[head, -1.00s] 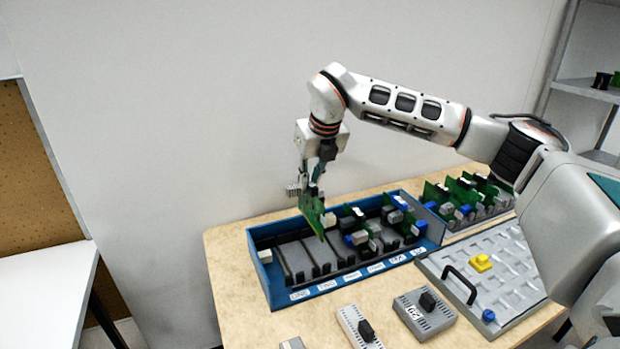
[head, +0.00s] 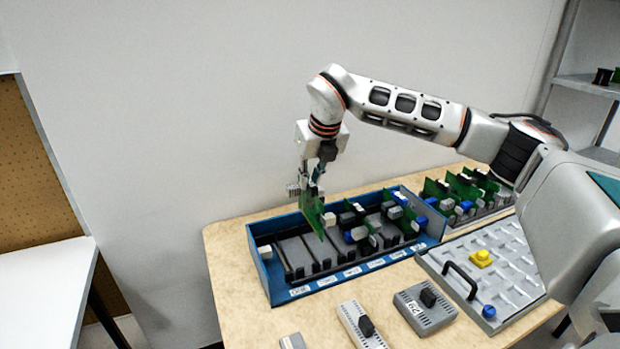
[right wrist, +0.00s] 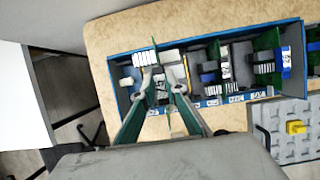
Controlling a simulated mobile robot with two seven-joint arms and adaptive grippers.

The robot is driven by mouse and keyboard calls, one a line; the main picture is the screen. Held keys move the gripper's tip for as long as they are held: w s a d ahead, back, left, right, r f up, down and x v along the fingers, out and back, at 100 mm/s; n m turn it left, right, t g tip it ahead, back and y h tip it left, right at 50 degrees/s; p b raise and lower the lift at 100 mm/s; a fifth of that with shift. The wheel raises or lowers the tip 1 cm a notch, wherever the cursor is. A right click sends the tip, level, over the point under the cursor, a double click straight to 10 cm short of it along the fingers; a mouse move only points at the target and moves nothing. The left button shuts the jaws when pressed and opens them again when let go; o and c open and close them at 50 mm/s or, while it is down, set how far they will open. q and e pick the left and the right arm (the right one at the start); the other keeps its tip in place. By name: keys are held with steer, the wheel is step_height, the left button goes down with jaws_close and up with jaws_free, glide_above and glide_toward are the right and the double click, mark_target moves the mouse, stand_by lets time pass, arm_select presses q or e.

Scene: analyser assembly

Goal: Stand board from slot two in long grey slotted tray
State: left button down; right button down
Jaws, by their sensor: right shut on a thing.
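My right gripper (head: 313,180) is shut on a green circuit board (head: 313,211), held upright above the left part of the blue slotted box (head: 262,271). The board also shows edge-on in the right wrist view (right wrist: 155,62), between the fingers (right wrist: 160,88). The board's lower edge is near the box's slots; I cannot tell if it touches anything. The long grey slotted tray (head: 478,222) stands at the back right and holds several upright green boards (head: 465,187). My left gripper is not in view.
Several boards (head: 375,228) stand in the right part of the blue box. A grey panel with a black handle (head: 459,281) and a yellow knob (head: 481,258) lies at right. Small grey modules (head: 425,308) lie in front. A white table (head: 45,290) stands at far left.

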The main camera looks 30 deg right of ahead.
mark_target(308, 220)
steer(key=shift+f+b, duration=0.5)
steer(key=shift+f, duration=0.85)
stand_by(0.6)
steer(key=shift+f+b, duration=1.2)
steer(key=shift+f, duration=2.75)
stand_by(2.1)
